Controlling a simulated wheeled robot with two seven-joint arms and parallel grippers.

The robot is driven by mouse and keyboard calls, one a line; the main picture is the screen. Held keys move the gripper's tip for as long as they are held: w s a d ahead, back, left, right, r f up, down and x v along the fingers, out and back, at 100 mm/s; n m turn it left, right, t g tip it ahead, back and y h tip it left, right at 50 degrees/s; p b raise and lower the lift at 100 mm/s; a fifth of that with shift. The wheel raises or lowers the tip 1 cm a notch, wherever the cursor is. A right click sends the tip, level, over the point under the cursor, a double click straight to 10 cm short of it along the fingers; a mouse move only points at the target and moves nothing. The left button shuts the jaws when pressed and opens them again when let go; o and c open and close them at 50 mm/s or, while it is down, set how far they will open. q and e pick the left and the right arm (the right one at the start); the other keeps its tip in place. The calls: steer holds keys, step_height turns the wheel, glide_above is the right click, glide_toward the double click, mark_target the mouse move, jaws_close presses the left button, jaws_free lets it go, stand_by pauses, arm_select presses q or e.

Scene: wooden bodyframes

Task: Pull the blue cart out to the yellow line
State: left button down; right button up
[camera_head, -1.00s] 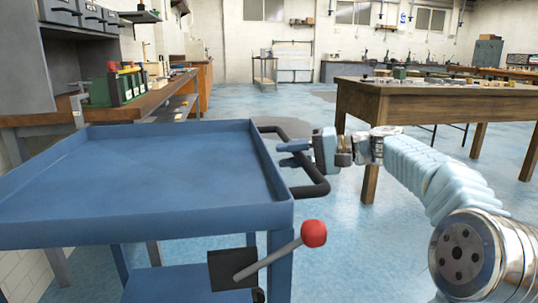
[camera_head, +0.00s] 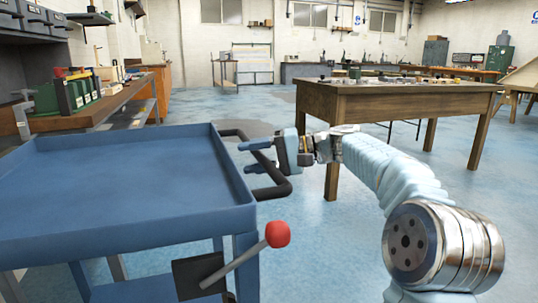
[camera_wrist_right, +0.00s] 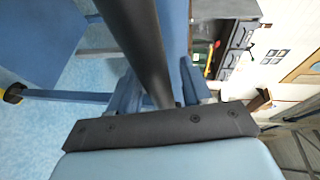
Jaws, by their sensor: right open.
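The blue cart (camera_head: 130,172) fills the left of the head view, with a flat raised-edge top tray and a lower shelf. A black bar handle (camera_head: 272,192) sticks out from its right side. My right gripper (camera_head: 256,155) is open at this handle. In the right wrist view the black bar (camera_wrist_right: 140,45) runs down between the two blue fingers (camera_wrist_right: 158,95); whether either finger touches it I cannot tell. A grey lever with a red knob (camera_head: 278,234) is on the cart's near corner. My left gripper and the yellow line are not in view.
A wooden table (camera_head: 390,100) with small items stands beyond my right arm. A workbench (camera_head: 105,108) with green boxes is along the left wall behind the cart. Blue floor (camera_head: 320,225) is open between cart and table.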

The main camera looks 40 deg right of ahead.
steer(key=p+v, duration=0.2)
steer(key=v, duration=1.1)
steer(key=shift+s+d, duration=0.15)
